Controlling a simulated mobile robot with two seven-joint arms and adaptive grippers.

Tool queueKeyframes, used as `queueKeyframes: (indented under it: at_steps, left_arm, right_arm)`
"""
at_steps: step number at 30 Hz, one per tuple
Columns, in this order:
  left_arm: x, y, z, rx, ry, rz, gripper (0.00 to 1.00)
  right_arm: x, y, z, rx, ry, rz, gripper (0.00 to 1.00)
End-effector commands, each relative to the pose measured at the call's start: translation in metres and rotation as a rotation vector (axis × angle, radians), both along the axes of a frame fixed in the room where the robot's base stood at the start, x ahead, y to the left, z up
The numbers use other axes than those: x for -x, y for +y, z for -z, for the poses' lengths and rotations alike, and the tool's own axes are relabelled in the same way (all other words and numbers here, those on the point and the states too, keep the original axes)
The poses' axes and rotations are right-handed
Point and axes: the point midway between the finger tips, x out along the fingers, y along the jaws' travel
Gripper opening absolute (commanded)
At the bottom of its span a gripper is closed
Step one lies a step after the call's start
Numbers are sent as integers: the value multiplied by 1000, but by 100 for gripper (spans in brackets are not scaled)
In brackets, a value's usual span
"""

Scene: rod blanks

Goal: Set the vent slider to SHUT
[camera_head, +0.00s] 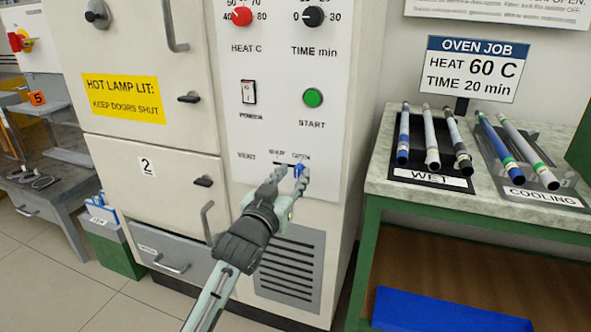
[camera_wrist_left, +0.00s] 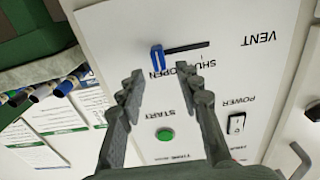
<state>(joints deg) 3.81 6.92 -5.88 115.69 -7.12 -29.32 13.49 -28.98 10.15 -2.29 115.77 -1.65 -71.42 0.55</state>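The vent slider has a blue knob (camera_head: 299,170) on a short dark horizontal slot in the white oven panel. The knob is at the OPEN end of the slot, and the SHUT label is to its left. The left wrist view shows the panel upside down, with the blue knob (camera_wrist_left: 157,59) at the left end of the slot (camera_wrist_left: 188,47). My left gripper (camera_head: 287,180) is open in front of the slot. In the left wrist view its fingertips (camera_wrist_left: 164,74) are spread, with nothing between them, and the knob lies beyond them. My right gripper is not in view.
A green START button (camera_head: 313,98) and a POWER switch (camera_head: 249,92) are above the slider. A grille (camera_head: 290,268) is below it. To the right, a bench (camera_head: 385,180) bears rods on WET and COOLING racks. Door handles stick out at left.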

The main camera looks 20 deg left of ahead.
Motion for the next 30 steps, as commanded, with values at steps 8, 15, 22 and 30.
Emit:
queueKeyframes:
  at_steps: [8, 15, 22, 30]
  left_arm:
    - [-27, -1, 0, 0, 0, 1, 34]
    - [-28, -1, 1, 0, 2, 0, 34]
    - [-28, -1, 1, 0, 2, 0, 10]
    - [-28, -1, 1, 0, 2, 0, 0]
  right_arm:
    - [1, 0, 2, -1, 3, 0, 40]
    - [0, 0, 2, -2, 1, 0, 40]
    - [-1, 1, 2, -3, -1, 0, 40]
    - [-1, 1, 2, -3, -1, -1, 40]
